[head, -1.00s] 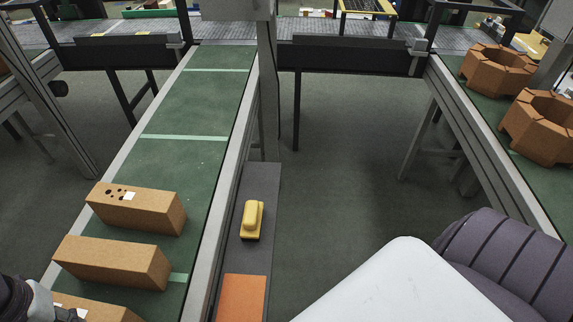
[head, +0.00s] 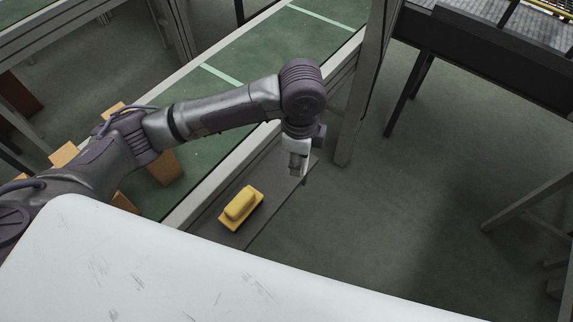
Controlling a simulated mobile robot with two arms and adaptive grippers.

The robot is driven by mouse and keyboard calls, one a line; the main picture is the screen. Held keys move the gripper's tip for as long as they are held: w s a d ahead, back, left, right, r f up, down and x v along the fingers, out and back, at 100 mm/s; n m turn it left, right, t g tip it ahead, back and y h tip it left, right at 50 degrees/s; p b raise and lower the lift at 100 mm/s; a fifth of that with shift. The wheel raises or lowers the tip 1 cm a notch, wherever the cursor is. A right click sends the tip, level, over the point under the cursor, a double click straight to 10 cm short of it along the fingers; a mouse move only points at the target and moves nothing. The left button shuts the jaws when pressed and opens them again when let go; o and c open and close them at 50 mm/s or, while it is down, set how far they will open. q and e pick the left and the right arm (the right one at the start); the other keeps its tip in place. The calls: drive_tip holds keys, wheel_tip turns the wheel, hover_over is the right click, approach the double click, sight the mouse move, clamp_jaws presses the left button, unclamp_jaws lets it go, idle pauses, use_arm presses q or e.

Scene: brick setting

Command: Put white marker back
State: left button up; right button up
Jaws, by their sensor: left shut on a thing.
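My left gripper (head: 298,168) is shut at the end of my left arm, pointing down over the right end of a narrow dark grey shelf (head: 225,233). It is up and to the right of a yellow block-shaped tool with a raised grip (head: 241,207) lying there. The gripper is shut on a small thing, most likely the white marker. The thing is too small and hidden for me to make out. My right gripper is not in view.
Tan bricks (head: 163,168) on the green conveyor (head: 245,75) are partly hidden by my left arm. A grey post (head: 362,90) stands close to the right of the gripper. Open floor (head: 430,190) lies beyond it. My white body cover blocks the bottom.

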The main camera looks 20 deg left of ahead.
use_arm(q)
drive_tip(key=d+m, duration=0.1)
drive_tip(key=f+m, duration=0.1)
drive_tip(key=m, duration=0.1)
drive_tip(key=shift+d+f, duration=0.2)
drive_tip(key=shift+d, duration=0.2)
drive_tip(key=shift+m, duration=0.6)
drive_tip(key=w+a+f, duration=0.3)
drive_tip(key=w, duration=0.1)
drive_tip(key=w+a+f+p, duration=0.1)
drive_tip(key=w+a+f, duration=0.3)
drive_tip(key=shift+a+f+p, duration=0.1)
drive_tip(key=shift+a+p, duration=0.15)
drive_tip(key=shift+p, duration=0.05)
drive_tip(key=shift+w+a+f, duration=0.15)
drive_tip(key=shift+w+f, duration=0.05)
wheel_tip(320, 180, down, 3)
drive_tip(key=shift+f+p, duration=0.1)
drive_tip(key=shift+p, duration=0.35)
drive_tip(key=shift+f, duration=0.35)
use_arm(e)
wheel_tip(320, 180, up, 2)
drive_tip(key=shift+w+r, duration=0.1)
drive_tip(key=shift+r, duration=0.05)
use_arm(q)
drive_tip(key=shift+f, duration=0.1)
